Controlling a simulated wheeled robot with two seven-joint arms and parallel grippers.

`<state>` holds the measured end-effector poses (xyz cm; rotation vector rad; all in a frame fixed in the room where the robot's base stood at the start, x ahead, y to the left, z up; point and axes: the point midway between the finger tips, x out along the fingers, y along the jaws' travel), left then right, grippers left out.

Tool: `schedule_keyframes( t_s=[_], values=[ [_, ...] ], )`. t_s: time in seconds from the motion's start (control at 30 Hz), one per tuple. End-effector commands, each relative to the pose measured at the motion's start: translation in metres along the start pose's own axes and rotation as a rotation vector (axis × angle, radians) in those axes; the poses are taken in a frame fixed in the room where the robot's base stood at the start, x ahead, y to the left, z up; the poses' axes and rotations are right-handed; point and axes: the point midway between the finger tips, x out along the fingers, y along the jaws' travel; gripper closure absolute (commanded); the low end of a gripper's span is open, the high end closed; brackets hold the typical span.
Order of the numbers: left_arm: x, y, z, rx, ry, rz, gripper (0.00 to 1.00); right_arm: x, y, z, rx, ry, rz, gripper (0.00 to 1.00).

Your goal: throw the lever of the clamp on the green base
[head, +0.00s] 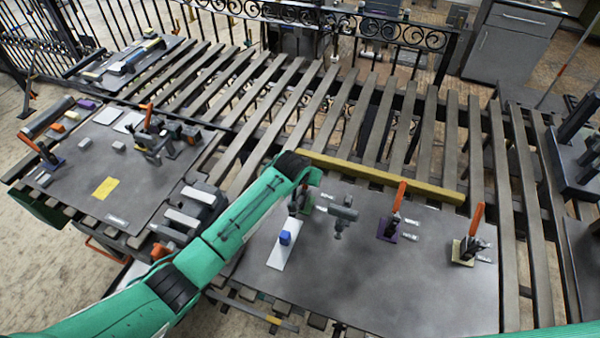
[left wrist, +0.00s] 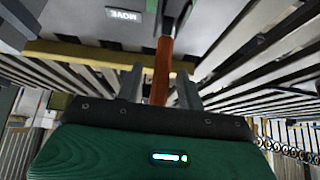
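The clamp on the green base (head: 307,209) is on the grey plate in the head view, mostly hidden behind my left arm's end. Its orange lever (left wrist: 162,68) shows in the left wrist view, between the two fingers of my left gripper (left wrist: 160,88). The fingers stand apart, with a visible gap on each side of the lever. Whether its lower end touches the gripper is hidden. My right gripper is in neither view.
To the right stand a clamp on a purple base (head: 387,232) and one on a yellow base (head: 461,255), both with raised orange levers. A grey fixture (head: 342,213) and a blue block (head: 285,238) on a white strip are nearby. A yellow bar (head: 385,177) runs behind.

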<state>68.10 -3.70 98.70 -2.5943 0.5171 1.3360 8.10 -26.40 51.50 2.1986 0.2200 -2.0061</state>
Motion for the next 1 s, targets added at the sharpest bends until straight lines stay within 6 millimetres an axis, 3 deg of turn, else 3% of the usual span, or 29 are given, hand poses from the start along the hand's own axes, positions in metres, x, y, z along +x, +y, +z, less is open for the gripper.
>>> schedule_keyframes(
  t_s=[0.6,0.8,1.0],
  values=[
    [-0.097,-0.001,0.001,0.001,0.004,0.000,0.62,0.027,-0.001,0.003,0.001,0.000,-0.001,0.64],
    [-0.116,-0.001,0.000,0.000,0.002,-0.001,0.62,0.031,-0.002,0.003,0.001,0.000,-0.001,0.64],
    [-0.121,-0.001,0.000,0.000,0.002,-0.001,0.62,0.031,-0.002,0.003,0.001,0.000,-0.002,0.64]
  ],
)
